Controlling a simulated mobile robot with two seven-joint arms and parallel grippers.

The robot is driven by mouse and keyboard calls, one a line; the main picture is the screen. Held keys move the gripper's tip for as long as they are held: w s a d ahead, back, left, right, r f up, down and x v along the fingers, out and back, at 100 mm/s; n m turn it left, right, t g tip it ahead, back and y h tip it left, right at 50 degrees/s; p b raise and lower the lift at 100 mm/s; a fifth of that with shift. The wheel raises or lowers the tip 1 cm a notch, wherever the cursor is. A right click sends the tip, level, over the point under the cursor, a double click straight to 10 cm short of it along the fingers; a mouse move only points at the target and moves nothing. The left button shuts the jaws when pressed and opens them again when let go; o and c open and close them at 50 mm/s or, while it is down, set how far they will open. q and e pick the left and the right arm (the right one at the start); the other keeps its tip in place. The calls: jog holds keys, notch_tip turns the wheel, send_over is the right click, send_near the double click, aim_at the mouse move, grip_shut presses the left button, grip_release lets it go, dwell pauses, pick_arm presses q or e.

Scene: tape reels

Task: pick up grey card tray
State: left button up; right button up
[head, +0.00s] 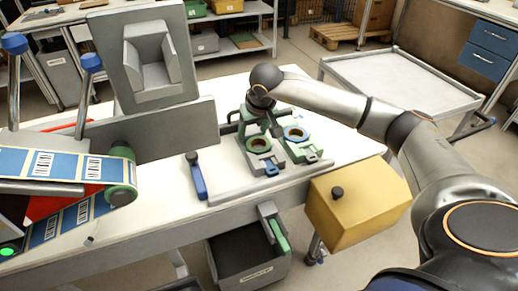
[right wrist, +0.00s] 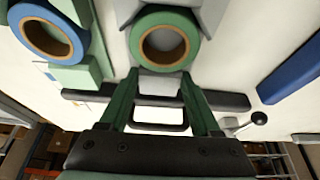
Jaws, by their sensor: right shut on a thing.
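My right gripper (head: 268,124) reaches down at the back of the reel fixture on the table. In the right wrist view its two green fingers (right wrist: 160,78) stand either side of a light grey piece (right wrist: 160,87), shut on it. This piece looks like the edge of the grey card tray, just beside a green reel (right wrist: 165,42) with a brown core. The green reel also shows in the head view (head: 258,144). The rest of the tray is hard to make out. My left gripper is not in view.
A blue-ringed reel (head: 296,133) sits right beside the green one. A blue clamp (head: 197,177) stands left of the fixture. A grey upright holder (head: 150,62) and a label machine (head: 75,170) are farther left. A yellow box (head: 358,205) is at the table's front right.

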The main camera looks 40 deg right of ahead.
grip_shut()
jog(key=shift+r, duration=0.15)
